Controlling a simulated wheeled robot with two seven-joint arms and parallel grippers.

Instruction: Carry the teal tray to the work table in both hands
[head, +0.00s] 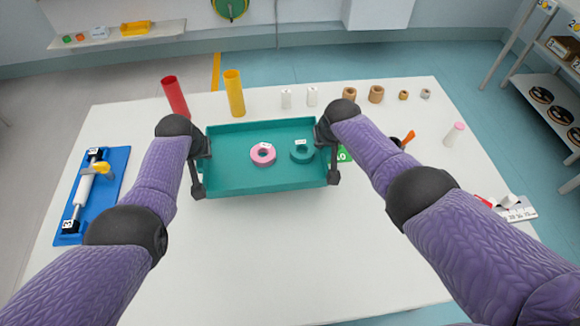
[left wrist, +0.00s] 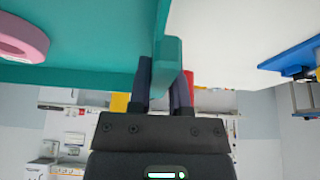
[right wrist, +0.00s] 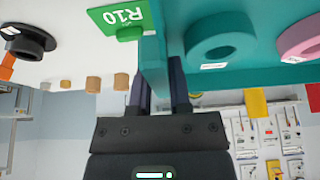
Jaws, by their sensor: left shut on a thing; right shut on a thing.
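The teal tray (head: 230,179) is over the white work table (head: 260,250), level; I cannot tell whether it touches the top. A pink ring (head: 263,154) and a teal ring (head: 301,152) lie in it, each with a small white label. My left gripper (head: 198,190) is shut on the tray's left wall, which shows between its fingers in the left wrist view (left wrist: 167,75). My right gripper (head: 333,178) is shut on the right wall, seen between its fingers in the right wrist view (right wrist: 153,70).
Red (head: 174,97) and yellow (head: 234,93) cylinders stand behind the tray. Small white and brown pieces line the back edge. A blue board with a roller (head: 97,190) lies at left. A green R10 card (right wrist: 122,20) is just right of the tray. The front middle is clear.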

